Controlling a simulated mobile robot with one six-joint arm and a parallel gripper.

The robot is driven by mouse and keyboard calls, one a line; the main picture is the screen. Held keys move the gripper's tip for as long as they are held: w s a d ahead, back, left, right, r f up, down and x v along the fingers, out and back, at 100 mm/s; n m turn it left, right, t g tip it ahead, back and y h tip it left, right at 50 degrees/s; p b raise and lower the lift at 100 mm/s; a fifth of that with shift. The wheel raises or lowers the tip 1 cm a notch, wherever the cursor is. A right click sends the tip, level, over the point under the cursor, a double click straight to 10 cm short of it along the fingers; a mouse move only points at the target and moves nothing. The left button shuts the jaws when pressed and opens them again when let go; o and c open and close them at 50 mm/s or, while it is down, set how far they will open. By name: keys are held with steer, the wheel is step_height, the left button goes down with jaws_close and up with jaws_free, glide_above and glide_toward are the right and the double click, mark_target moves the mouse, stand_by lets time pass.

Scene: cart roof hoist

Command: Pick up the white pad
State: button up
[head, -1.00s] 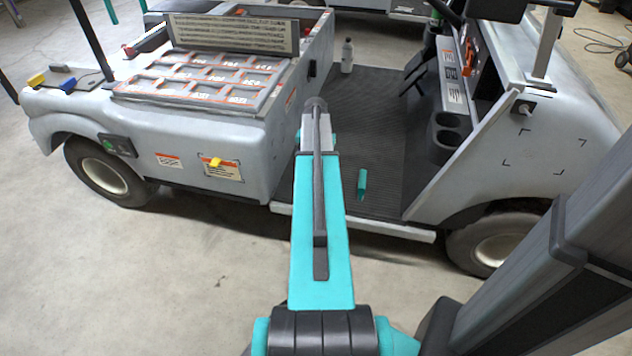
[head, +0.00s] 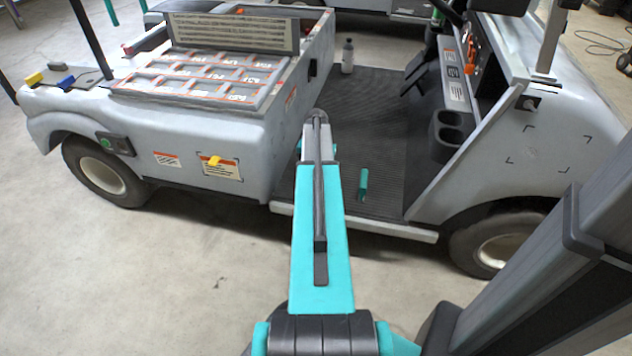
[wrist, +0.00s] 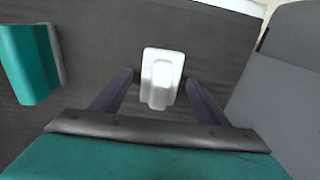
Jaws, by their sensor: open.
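The white pad (wrist: 162,62) lies on the dark floor mat in the wrist view, a small pale block with a recessed middle. My gripper (wrist: 160,84) is open, with one dark finger on each side of the pad's near part. Gaps show between the fingers and the pad; I cannot tell the height of the fingertips above the mat. In the head view my own arm hides the gripper, and the pad does not show.
The cart's ribbed floor (head: 385,130) lies between the grey seat box (head: 215,150) and the front cowl (head: 545,130). A teal block (head: 363,185) is on it; a teal block (wrist: 28,65) also shows at left in the wrist view. A bottle (head: 347,56) stands farther back.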

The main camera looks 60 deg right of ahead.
stand_by(0.4)
steer(key=c, duration=1.2)
steer(key=shift+r, duration=0.15)
steer(key=shift+c, duration=0.2)
steer(key=shift+r+p, duration=0.35)
steer(key=shift+r, duration=0.2)
steer(key=shift+s+a+r+p, duration=0.15)
steer(key=shift+r+p, duration=0.15)
steer(key=shift+r, duration=0.3)
steer(key=shift+s+a+r+p, duration=0.15)
steer(key=shift+r+p, duration=0.15)
steer(key=shift+r, duration=0.3)
steer(key=s+a+p, duration=0.1)
steer(key=s+a, duration=0.2)
steer(key=s, duration=0.1)
steer(key=s+a+r+p, duration=0.1)
steer(key=s+a, duration=0.2)
steer(key=s, duration=0.1)
steer(key=s+a+p, duration=0.1)
steer(key=s+a, duration=0.2)
steer(key=s, duration=0.1)
steer(key=shift+s+r, duration=0.15)
